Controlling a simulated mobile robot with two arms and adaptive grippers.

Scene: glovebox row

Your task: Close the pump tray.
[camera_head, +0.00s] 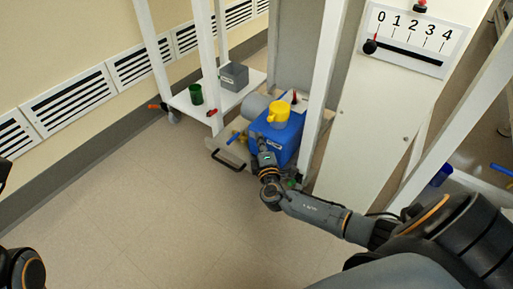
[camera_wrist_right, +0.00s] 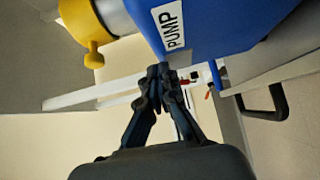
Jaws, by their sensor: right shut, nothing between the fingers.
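The pump tray (camera_head: 222,146) is a pale low tray that sticks out onto the floor between white posts. Its black handle (camera_head: 230,163) is at its front left edge and also shows at the right of the wrist view (camera_wrist_right: 279,99). The blue pump (camera_head: 279,135) with a yellow cap (camera_head: 279,113) stands on the tray. My right gripper (camera_head: 262,140) is shut and empty, in front of the pump's face. In the wrist view its fingertips (camera_wrist_right: 164,72) are just below the PUMP label; I cannot tell whether they touch. My left gripper is out of view.
A white shelf (camera_head: 187,98) with a green cup (camera_head: 196,94) and a grey box (camera_head: 234,77) stands behind left. A white panel with a 0–4 scale (camera_head: 416,36) is at the right. The floor (camera_head: 150,215) left of the tray is clear.

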